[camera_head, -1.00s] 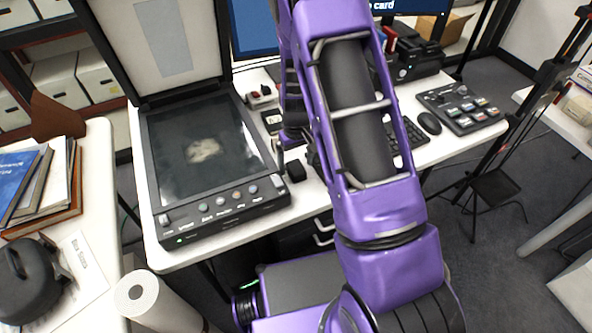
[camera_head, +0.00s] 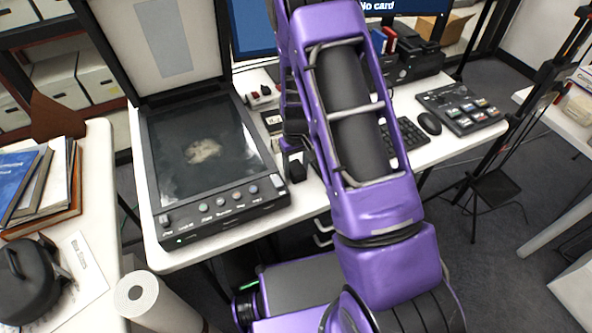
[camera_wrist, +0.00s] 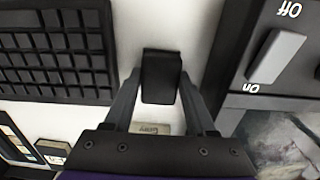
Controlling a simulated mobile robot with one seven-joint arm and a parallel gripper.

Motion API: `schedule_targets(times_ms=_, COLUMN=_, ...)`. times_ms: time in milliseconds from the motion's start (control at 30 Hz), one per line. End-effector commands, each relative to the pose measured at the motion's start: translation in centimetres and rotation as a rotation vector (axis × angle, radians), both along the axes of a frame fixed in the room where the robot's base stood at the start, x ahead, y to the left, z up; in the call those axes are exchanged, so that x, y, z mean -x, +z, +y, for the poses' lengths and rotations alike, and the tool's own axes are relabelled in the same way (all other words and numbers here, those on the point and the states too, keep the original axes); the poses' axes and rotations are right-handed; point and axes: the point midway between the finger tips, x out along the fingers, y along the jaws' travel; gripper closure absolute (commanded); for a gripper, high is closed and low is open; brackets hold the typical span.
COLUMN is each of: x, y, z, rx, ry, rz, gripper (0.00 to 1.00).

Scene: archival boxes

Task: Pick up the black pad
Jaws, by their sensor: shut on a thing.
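The black pad (camera_wrist: 161,77) is a small dark block between the two fingers of my gripper (camera_wrist: 160,92) in the wrist view. The fingers are shut on its sides. In the head view the pad (camera_head: 297,169) shows as a small black block just right of the scanner's front corner, over the white table. My gripper is mostly hidden there behind my purple arm. I cannot tell whether the pad is clear of the table.
A flatbed scanner (camera_head: 215,215) with its lid up stands left; its On/Off switch (camera_wrist: 276,58) is close to the right finger. A keyboard (camera_wrist: 58,50) lies left in the wrist view. A small label (camera_wrist: 150,129) lies near the gripper. A mouse (camera_head: 429,123) and control panel (camera_head: 462,108) are farther right.

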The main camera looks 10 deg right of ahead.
Motion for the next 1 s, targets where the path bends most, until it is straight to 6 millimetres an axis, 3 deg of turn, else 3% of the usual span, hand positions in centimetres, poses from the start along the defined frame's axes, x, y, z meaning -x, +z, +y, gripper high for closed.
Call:
schedule_targets(times_ms=267, x=-0.1, y=1.2, z=0.0, rx=0.0, ry=0.0, rz=-0.002, gripper=0.98)
schedule_targets(times_ms=700, x=-0.1, y=9.1, z=0.0, rx=-0.001, ry=0.001, rz=-0.003, gripper=0.98)
schedule_targets(times_ms=1000, x=0.0, y=10.1, z=0.0, rx=0.0, ry=0.001, rz=0.0, gripper=0.98)
